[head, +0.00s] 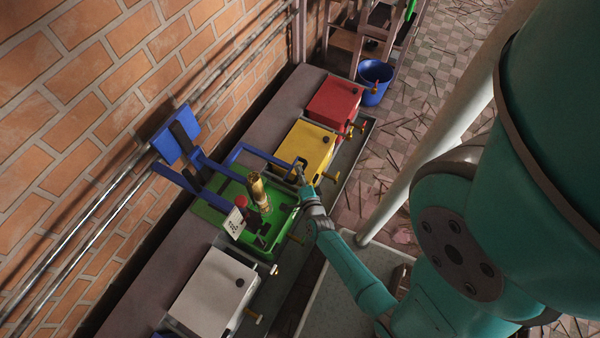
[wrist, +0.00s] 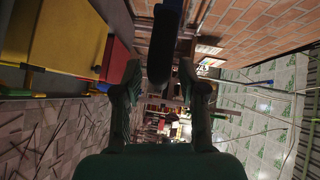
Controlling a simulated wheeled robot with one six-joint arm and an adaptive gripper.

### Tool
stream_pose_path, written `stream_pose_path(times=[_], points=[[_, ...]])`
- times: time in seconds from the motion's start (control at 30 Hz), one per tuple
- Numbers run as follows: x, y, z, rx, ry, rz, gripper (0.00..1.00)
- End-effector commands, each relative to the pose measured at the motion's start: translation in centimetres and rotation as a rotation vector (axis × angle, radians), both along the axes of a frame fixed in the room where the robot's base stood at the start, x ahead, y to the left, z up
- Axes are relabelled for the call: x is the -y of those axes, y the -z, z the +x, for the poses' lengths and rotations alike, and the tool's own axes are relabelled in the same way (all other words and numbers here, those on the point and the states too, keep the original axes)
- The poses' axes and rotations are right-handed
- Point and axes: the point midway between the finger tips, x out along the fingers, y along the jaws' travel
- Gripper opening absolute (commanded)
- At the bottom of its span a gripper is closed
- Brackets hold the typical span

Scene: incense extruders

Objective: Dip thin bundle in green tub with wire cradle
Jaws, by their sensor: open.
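The green tub (head: 207,214) sits in the row of coloured tubs along the brick wall, in the head view. A thin golden-brown bundle (head: 257,190) stands slightly tilted over the tub; I cannot tell what supports it. A blue lever frame (head: 262,153) reaches from a wall-side mount across the tub toward my gripper (head: 300,172). In the wrist view, my gripper (wrist: 160,78) is open, with the frame's dark handle end (wrist: 159,62) between or just beyond its fingers; contact is unclear. I cannot make out a wire cradle clearly.
A yellow tub (head: 304,145) and red tub (head: 334,100) stand beyond the green one, a white tub (head: 210,290) nearer. A white dotted card (head: 235,222) and red knob (head: 241,201) are at the green tub. A blue bucket (head: 375,80) stands farther back.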

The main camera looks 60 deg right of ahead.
Motion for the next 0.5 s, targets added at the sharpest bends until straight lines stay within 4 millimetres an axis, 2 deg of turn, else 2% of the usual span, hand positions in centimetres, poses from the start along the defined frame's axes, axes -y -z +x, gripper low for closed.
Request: stream_pose_path(times=[0.37,0.5], points=[[0.39,0.09,0.31,-0.001,0.0,0.001,0.41],[0.39,0.08,0.31,0.0,0.0,0.0,0.06]])
